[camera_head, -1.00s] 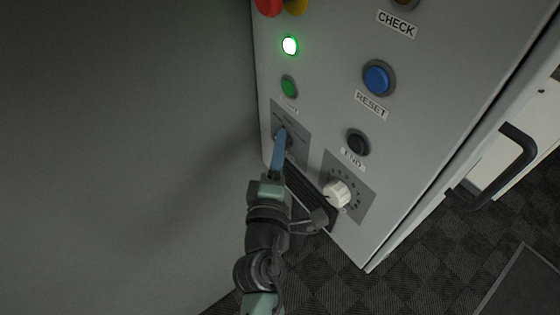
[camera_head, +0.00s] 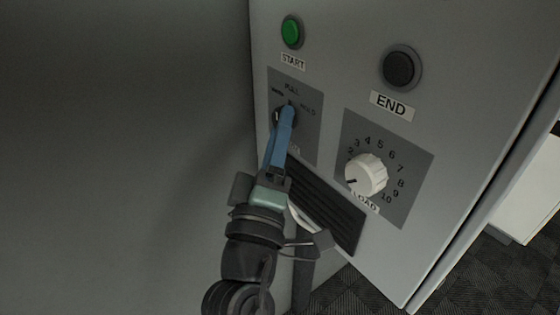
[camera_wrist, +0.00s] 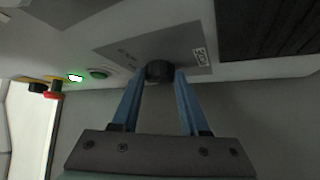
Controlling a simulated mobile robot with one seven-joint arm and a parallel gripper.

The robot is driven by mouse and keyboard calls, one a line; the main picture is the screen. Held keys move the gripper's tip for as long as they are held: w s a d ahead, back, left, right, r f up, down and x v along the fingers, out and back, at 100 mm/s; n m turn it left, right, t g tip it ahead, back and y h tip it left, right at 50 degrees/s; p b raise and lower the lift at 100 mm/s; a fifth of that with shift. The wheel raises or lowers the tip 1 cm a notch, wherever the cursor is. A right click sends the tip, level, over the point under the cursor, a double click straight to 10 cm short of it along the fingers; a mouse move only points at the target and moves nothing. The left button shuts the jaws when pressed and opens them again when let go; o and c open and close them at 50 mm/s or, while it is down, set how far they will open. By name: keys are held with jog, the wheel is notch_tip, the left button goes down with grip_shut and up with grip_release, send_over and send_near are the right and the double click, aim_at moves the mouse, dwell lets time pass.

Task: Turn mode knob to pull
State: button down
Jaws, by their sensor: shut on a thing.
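The mode knob (camera_head: 277,116) is small and dark, on a grey plate (camera_head: 311,130) at the left of the panel. PULL is printed above it, with another label at each side. My gripper (camera_head: 288,110) reaches up from below, and its blue fingers hide most of the knob in the head view. In the wrist view the dark knob (camera_wrist: 159,70) sits between the two fingertips (camera_wrist: 160,76), which are shut on its sides. Which label the knob points to is hidden.
A white LOAD knob (camera_head: 366,174) sits right of my gripper. The green START button (camera_head: 291,32) and black END button (camera_head: 401,67) are above. A dark vent (camera_head: 322,203) lies just right of my wrist. Plain grey wall fills the left.

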jog(key=m+b, duration=0.1)
jog(key=b, duration=0.1)
jog(key=shift+f+b, duration=0.3)
jog(key=shift+r+h+b, duration=0.2)
jog(key=shift+h+b, duration=0.25)
jog(key=shift+h, duration=0.05)
jog(key=shift+c, duration=2)
grip_release()
jog(key=shift+t, duration=0.3)
jog(key=b+v, duration=0.4)
jog(key=v, duration=0.9)
jog(key=shift+w+r, duration=0.1)
